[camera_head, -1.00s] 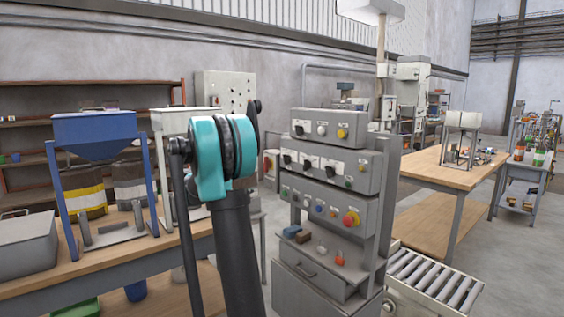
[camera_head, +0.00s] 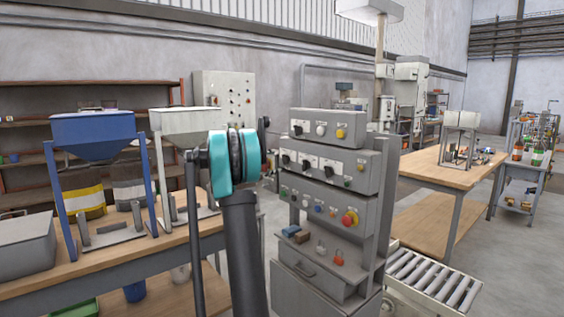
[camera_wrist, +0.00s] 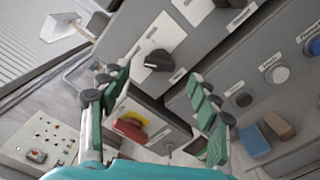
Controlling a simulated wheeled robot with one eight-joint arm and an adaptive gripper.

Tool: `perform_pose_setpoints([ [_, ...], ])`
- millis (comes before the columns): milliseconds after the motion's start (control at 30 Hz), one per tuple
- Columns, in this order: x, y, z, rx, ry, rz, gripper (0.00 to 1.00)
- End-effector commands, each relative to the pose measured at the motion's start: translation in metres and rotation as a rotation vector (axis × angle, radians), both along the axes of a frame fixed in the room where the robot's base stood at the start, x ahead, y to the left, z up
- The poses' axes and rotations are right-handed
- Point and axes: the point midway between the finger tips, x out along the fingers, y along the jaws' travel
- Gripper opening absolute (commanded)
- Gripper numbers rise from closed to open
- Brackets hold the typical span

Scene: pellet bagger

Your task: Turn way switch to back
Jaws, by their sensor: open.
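The control cabinet (camera_head: 326,180) carries stacked panels of switches and buttons. In the wrist view a black rotary switch (camera_wrist: 157,61) on a pale plate stands just beyond my fingertips. Its label is too small to read, so I cannot tell whether it is the way switch. My gripper (camera_wrist: 158,84) is open and empty, with a green-padded finger on each side and apart from the knob. In the head view, the middle panel holds several black rotary switches, one of them at its left end (camera_head: 285,159).
A red handle on a yellow plate (camera_wrist: 131,129) lies near the left finger. Blue (camera_wrist: 254,140) and brown (camera_wrist: 279,123) blocks sit on the cabinet's ledge. A red emergency button (camera_head: 349,218) protrudes from the lower panel. A workbench (camera_head: 120,262) stands left, a roller conveyor (camera_head: 435,278) right.

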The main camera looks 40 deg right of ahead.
Motion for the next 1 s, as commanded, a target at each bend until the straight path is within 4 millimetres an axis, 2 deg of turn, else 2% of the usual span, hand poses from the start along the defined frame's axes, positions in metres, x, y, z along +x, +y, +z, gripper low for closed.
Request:
perform_pose_setpoints([
  [100, 0.001, -0.022, 0.0, 0.0, 0.0, -0.002, 0.62],
  [300, 0.004, -0.046, 0.0, 0.001, 0.0, -0.001, 0.62],
  [433, 0.004, -0.052, 0.0, 0.0, 0.0, -0.001, 0.62],
  [700, 0.004, -0.053, 0.0, 0.001, 0.0, -0.001, 0.62],
  [767, 0.004, -0.053, 0.0, 0.001, 0.0, -0.001, 0.57],
  [1000, 0.004, -0.053, 0.0, 0.001, 0.0, -0.001, 0.27],
])
